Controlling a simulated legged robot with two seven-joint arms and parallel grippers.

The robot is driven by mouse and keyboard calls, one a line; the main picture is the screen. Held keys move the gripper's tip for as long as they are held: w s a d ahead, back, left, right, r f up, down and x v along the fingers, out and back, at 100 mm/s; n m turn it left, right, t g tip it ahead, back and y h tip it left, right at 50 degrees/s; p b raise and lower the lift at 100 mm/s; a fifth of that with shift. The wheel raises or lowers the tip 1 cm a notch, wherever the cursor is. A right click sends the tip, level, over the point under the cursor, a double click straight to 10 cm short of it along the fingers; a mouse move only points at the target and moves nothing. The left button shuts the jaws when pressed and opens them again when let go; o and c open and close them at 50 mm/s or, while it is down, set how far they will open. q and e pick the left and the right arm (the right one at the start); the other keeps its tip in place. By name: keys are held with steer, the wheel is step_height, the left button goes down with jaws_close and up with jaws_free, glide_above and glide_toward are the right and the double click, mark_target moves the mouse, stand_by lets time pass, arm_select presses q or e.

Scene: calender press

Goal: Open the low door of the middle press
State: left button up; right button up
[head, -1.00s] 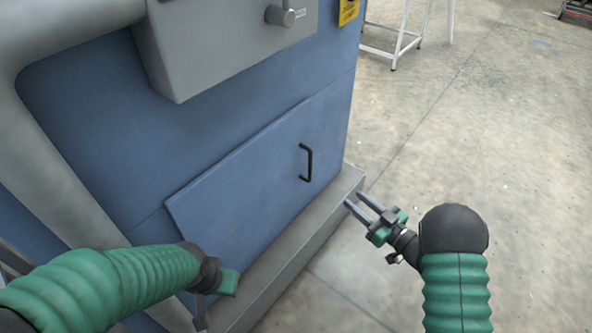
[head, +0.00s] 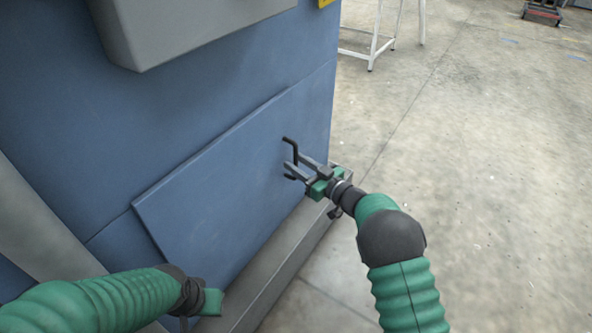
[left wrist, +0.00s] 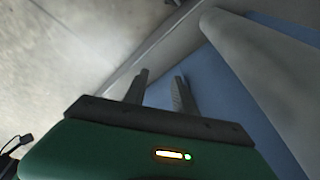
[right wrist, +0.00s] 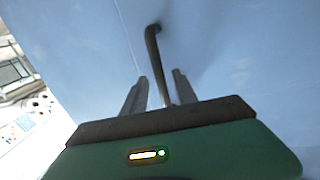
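The low door (head: 215,175) is a blue panel on the blue press (head: 190,95), and it looks closed. Its black bar handle (head: 291,146) stands upright near the door's right side. My right gripper (head: 295,170) is at the handle with its fingers apart. In the right wrist view the handle (right wrist: 153,50) runs down between the two open fingers (right wrist: 154,88); a clear grip on it does not show. My left gripper (left wrist: 160,82) has its fingers apart and empty in the left wrist view, low by the press. Its fingertips are hidden in the head view.
A grey plinth ledge (head: 262,290) runs along the foot of the press below the door. A grey box (head: 175,25) juts out above. A white stand (head: 372,45) is at the back. The concrete floor (head: 480,190) to the right is clear.

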steer(key=shift+w+a+r, duration=0.1)
steer(key=shift+w+a, duration=0.1)
steer(key=shift+w, duration=0.05)
steer(key=shift+a, duration=0.1)
steer(key=shift+a, duration=0.1)
steer(key=shift+c, duration=0.2)
jaws_close()
stand_by(1.0)
